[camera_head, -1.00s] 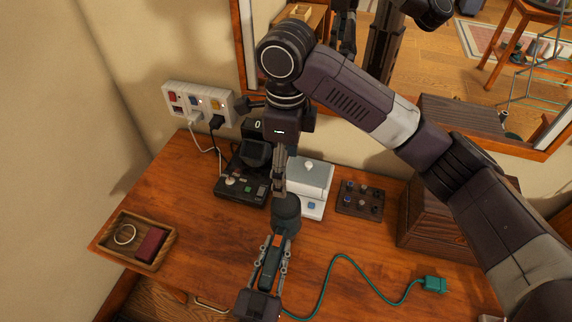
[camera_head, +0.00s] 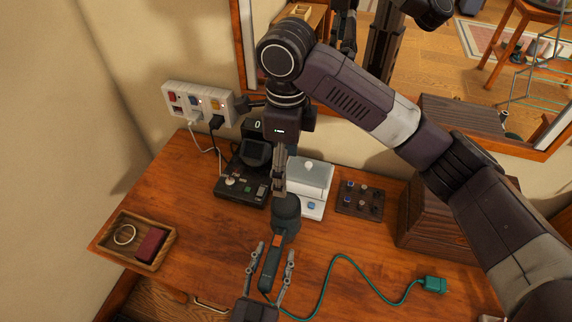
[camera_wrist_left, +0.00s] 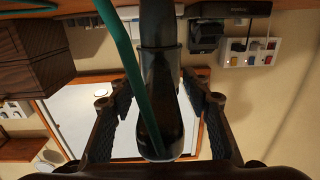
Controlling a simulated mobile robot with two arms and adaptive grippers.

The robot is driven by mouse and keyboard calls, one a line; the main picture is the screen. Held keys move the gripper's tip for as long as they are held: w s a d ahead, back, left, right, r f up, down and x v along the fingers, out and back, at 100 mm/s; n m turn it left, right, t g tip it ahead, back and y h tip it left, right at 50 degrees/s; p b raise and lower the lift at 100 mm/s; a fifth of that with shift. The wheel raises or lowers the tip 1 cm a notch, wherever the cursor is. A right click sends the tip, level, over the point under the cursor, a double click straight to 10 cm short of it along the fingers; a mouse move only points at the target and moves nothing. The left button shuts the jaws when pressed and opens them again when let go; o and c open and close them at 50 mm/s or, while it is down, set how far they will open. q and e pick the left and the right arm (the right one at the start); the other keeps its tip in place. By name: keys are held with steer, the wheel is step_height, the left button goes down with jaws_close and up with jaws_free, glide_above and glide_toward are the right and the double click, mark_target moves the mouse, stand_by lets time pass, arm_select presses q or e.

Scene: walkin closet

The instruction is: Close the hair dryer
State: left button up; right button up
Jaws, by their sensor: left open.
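The hair dryer is dark teal; its handle (camera_head: 270,265) points to the bottom of the head view and its round head (camera_head: 286,212) lies at the middle of the wooden desk. My left gripper (camera_head: 273,252) is open, one finger on each side of the handle. In the left wrist view the dark handle (camera_wrist_left: 162,105) runs between the spread fingers (camera_wrist_left: 156,88). My right gripper (camera_head: 280,190) points down at the dryer's head, seen edge-on, so its opening does not show. Whether it touches the dryer is unclear.
A teal cord with plug (camera_head: 434,285) curves right across the desk. Behind stand a black device (camera_head: 240,188), white box (camera_head: 312,180), dark knob panel (camera_head: 360,198) and wooden box (camera_head: 430,225). A small tray (camera_head: 130,250) is at left; a power strip (camera_head: 200,103) is on the wall.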

mark_target(263, 293)
arm_select(q)
steer(key=v, duration=1)
